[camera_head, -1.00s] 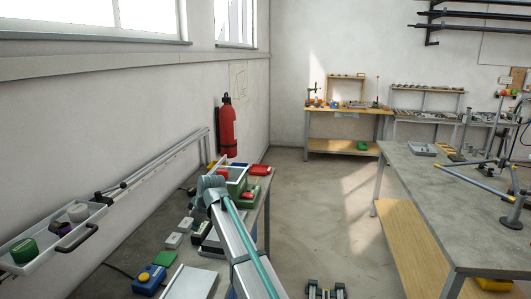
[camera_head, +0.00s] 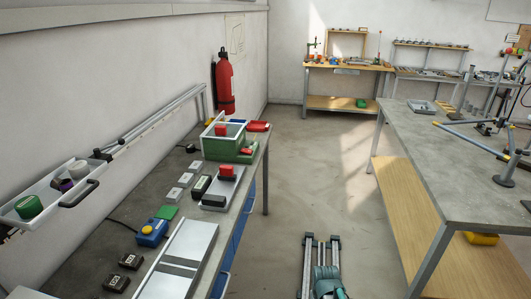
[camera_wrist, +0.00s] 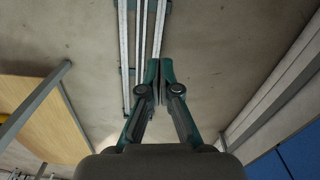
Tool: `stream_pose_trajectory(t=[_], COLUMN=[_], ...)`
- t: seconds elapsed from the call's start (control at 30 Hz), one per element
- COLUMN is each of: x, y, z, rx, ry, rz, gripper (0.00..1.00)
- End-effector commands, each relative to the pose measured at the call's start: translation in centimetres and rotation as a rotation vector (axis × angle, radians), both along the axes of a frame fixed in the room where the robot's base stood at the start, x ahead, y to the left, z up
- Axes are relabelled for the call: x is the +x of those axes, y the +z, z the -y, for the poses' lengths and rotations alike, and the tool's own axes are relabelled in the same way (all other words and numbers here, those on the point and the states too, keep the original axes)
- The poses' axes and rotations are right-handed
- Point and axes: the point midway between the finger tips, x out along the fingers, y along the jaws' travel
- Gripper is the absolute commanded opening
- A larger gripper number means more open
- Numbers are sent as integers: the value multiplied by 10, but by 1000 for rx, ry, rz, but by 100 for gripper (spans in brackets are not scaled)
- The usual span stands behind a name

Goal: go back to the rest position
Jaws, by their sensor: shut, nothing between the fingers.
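My gripper (camera_wrist: 159,70) shows in the wrist view with its two teal fingers together and nothing between them. It points over the bare grey floor (camera_wrist: 215,50), with the long metal rails just beyond the fingertips. In the head view, grey rails and teal parts of my own body show at the bottom centre. I cannot make out the gripper's fingers there.
The left workbench (camera_head: 120,235) holds a green crate (camera_head: 222,145), a blue box with a yellow button (camera_head: 152,231) and small blocks. A red extinguisher (camera_head: 224,82) hangs on the wall. The right table (camera_head: 440,170) carries a bar frame (camera_head: 470,140). The aisle floor is clear.

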Motion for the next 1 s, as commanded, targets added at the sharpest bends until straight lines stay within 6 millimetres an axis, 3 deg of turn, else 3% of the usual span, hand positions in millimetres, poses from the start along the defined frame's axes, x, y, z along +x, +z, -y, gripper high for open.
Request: stream_pose_trajectory(t=[0.03, 0.27, 0.6, 0.8, 1.0], x=[-10, -71, -191, -253, -282], y=[-16, -73, -146, -169, -178], z=[-3, -4, -5, -5, -5], rx=[4, 5, 8, 9, 9], ry=[9, 14, 15, 15, 15], rz=[-32, -175, -414, -526, -579], gripper=[0, 0, 0, 0, 0])
